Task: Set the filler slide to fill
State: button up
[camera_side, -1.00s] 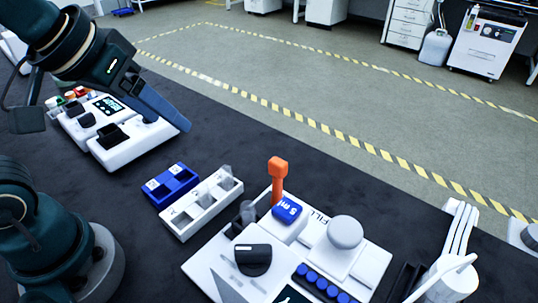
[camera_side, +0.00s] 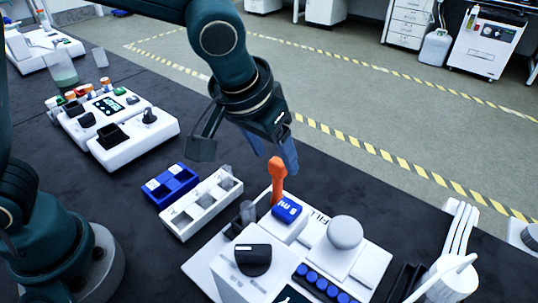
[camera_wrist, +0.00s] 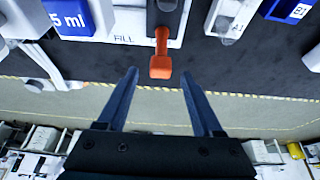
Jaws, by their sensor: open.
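The filler (camera_side: 245,262) is a white device at the lower middle of the side view, with a blue "5 ml" block (camera_side: 287,209) and the word FILL printed beside it. Its orange slide handle (camera_side: 277,182) stands up at the back. The handle also shows in the wrist view (camera_wrist: 161,62), close to the FILL print. My gripper (camera_side: 272,160) is open and tilted downward just above and behind the handle in the side view. In the wrist view my two blue fingers (camera_wrist: 158,78) are apart, with the orange handle beyond and between their tips, not gripped.
A white rack (camera_side: 203,205) and a blue rack (camera_side: 171,184) lie left of the filler. A white device with a display (camera_side: 135,138) stands farther left. A round white knob (camera_side: 345,232) is right of the handle. The dark bench behind the filler is clear.

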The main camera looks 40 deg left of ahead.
jog(key=shift+x, duration=1.15)
grip_shut()
jog(key=shift+d+r, duration=0.1)
dwell(0.5)
